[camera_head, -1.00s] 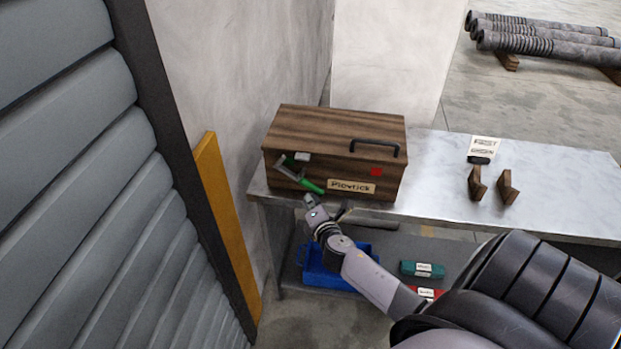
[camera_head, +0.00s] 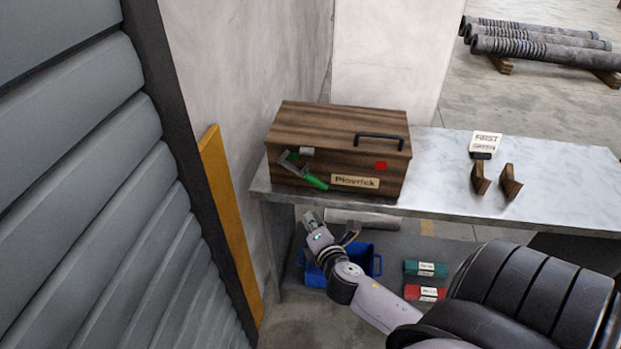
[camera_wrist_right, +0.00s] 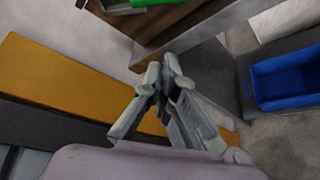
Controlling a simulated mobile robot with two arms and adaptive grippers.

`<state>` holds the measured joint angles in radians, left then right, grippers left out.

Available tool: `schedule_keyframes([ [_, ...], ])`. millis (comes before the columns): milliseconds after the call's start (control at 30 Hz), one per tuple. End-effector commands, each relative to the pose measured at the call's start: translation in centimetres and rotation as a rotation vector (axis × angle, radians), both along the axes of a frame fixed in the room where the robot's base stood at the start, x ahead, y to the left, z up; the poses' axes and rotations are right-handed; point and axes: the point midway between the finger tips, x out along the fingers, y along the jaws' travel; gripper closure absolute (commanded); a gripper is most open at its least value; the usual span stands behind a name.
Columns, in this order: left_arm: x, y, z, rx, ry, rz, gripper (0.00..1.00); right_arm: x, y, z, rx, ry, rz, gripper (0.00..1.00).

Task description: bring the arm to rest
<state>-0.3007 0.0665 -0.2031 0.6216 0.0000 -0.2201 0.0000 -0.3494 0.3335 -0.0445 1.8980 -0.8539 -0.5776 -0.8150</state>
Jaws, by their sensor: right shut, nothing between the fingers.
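My right arm comes in from the lower right in the head view. Its gripper (camera_head: 311,217) is in front of the bench's front edge, below the wooden box and apart from it. In the wrist view the right gripper (camera_wrist_right: 169,62) is shut and empty, its fingertips close together. The wooden box (camera_head: 335,130), with a nameplate, a black handle and a red square, stands on the left end of the bench (camera_head: 440,165). A green-handled tool (camera_head: 313,181) is at the box's front face. My left gripper is not in view.
A blue bin (camera_head: 368,262) sits on the lower shelf behind my right forearm. A green case (camera_head: 425,268) and a red case (camera_head: 424,292) lie to its right. Two wooden blocks (camera_head: 480,179) and a sign (camera_head: 486,141) stand on the bench. A yellow post (camera_head: 228,220) is at left.

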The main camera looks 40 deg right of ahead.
Motion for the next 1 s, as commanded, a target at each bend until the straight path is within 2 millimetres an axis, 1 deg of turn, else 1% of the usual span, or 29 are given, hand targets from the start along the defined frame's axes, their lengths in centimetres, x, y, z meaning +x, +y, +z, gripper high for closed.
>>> schedule_keyframes([
  [200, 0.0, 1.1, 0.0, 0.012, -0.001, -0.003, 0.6, -0.1, 0.1, 0.1, 0.0, 0.001, 0.0, 1.0],
  [567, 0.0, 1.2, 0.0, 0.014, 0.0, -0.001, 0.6, -0.1, 0.0, 0.1, 0.0, 0.0, 0.0, 1.0],
  [667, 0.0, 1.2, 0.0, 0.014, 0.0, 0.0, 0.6, -0.2, 0.1, -0.6, 0.013, 0.009, -0.003, 1.0],
  [733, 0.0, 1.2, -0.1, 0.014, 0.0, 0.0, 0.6, -0.5, 0.2, -2.4, 0.053, 0.032, -0.011, 1.0],
  [767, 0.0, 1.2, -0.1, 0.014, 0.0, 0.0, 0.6, -0.8, 0.2, -3.7, 0.079, 0.048, -0.016, 1.0],
  [867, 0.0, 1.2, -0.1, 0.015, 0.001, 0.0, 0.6, -2.2, 0.7, -9.3, 0.214, 0.119, -0.052, 1.0],
  [900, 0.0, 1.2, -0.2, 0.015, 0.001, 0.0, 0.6, -3.1, 1.1, -12.1, 0.283, 0.153, -0.074, 1.0],
  [967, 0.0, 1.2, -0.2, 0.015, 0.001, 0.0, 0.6, -4.9, 1.7, -16.4, 0.393, 0.207, -0.118, 1.0],
  [1000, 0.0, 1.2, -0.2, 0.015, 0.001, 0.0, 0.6, -6.3, 2.3, -19.1, 0.466, 0.242, -0.151, 1.0],
])
